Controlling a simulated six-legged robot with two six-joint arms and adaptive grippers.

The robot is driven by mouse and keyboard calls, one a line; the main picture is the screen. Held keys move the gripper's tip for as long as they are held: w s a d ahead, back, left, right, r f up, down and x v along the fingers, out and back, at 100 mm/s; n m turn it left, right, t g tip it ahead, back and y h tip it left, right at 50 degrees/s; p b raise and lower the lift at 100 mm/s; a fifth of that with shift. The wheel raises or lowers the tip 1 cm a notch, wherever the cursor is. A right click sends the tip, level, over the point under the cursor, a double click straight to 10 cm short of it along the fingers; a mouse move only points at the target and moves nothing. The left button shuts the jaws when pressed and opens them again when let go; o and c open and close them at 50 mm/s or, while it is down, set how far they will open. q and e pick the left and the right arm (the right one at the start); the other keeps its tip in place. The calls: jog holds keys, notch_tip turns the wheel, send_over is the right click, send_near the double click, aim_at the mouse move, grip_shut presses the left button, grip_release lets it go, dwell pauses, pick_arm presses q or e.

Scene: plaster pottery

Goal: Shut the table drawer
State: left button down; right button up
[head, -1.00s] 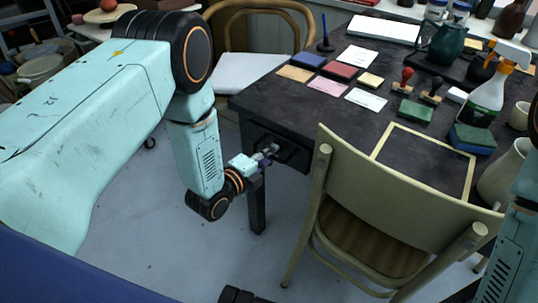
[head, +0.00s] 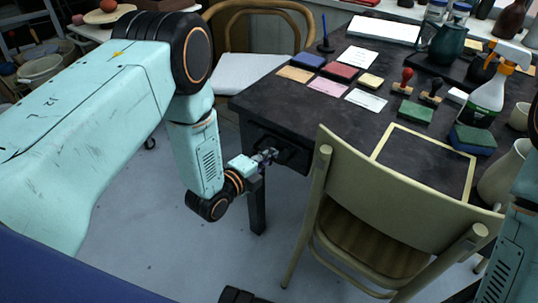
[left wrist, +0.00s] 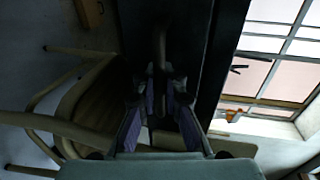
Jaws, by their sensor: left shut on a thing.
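The dark table (head: 262,98) stands at the right of the head view. Its dark drawer (head: 291,155) is under the near left edge. My left gripper (head: 270,155) is at the drawer front, shut on the drawer handle. In the left wrist view the handle (left wrist: 161,45) runs between the two fingers of the gripper (left wrist: 161,85). The drawer front is dark and partly behind the gripper, so I cannot tell how far the drawer stands out.
A cream chair (head: 400,190) stands close to the right of the drawer. A bentwood chair (head: 262,28) with a white seat is behind the table. Ink pads, stamps, a spray bottle (head: 489,92) and pots stand on top. The floor (head: 165,225) left of the table is clear.

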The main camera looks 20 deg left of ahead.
aim_at(278, 146)
pick_arm(q)
jog(key=x, duration=0.2)
jog(key=r+b+x, duration=0.1)
jog(key=x, duration=0.1)
jog(key=shift+w+f, duration=0.15)
jog(key=c, duration=1.8)
grip_release()
jog(key=shift+o, duration=0.3)
jog(key=v, duration=1.2)
